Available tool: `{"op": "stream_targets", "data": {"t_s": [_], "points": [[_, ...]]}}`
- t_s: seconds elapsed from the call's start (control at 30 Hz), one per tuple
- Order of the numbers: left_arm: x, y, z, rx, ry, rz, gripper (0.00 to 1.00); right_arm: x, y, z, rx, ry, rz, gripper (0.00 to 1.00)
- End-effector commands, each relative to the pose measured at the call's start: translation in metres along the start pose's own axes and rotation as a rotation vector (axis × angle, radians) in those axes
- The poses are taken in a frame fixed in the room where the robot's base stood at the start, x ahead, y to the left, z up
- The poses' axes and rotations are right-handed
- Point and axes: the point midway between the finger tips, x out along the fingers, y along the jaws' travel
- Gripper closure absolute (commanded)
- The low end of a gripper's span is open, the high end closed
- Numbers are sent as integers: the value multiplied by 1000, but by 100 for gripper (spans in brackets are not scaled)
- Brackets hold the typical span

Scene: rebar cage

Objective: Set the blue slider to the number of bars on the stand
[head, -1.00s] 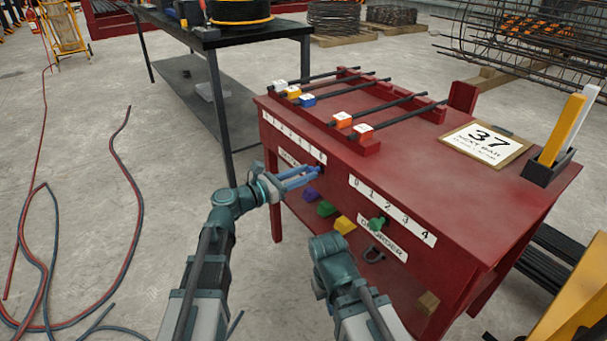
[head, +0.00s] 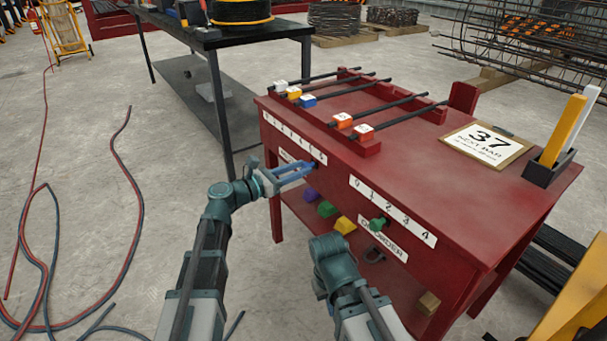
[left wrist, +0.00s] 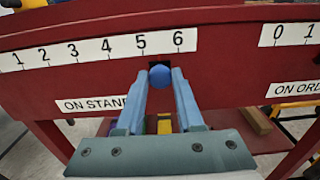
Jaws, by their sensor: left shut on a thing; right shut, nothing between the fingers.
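The blue slider (left wrist: 159,76) is a round knob on the red bench's front, under a number strip (left wrist: 110,48). In the left wrist view it stands below the gap between 5 and 6. My left gripper (left wrist: 160,88) is shut on it, one finger on each side; it also shows in the head view (head: 304,169). The stand (head: 368,147) on the bench top holds several dark bars (head: 390,109) with white, yellow, blue and orange end tags. My right arm reaches in low at the centre of the head view; its fingers are hidden.
A green knob (head: 378,223) sits under a second strip (head: 392,210), near 1 and 2. A clipboard (head: 488,144) reading 37 and a holder (head: 548,167) stand on the bench top. Coloured blocks (head: 327,208) lie below. A dark table (head: 170,25) stands behind left.

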Motion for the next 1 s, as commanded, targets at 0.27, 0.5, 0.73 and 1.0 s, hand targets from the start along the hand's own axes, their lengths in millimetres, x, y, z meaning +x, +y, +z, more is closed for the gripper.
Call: {"op": "stream_targets", "data": {"t_s": [0.27, 0.5, 0.73, 1.0], "points": [[0, 23, 0, 0, 0, 1, 100, 0, 0, 0, 0, 0, 0, 100], [0, 22, 0, 0, 0, 1, 43, 0, 0, 0, 0, 0, 0, 100], [0, 22, 0, 0, 0, 1, 34, 0, 0, 0, 0, 0, 0, 100], [-14, 22, 0, 0, 0, 3, 34, 0, 0, 0, 0, 0, 0, 100]]}}
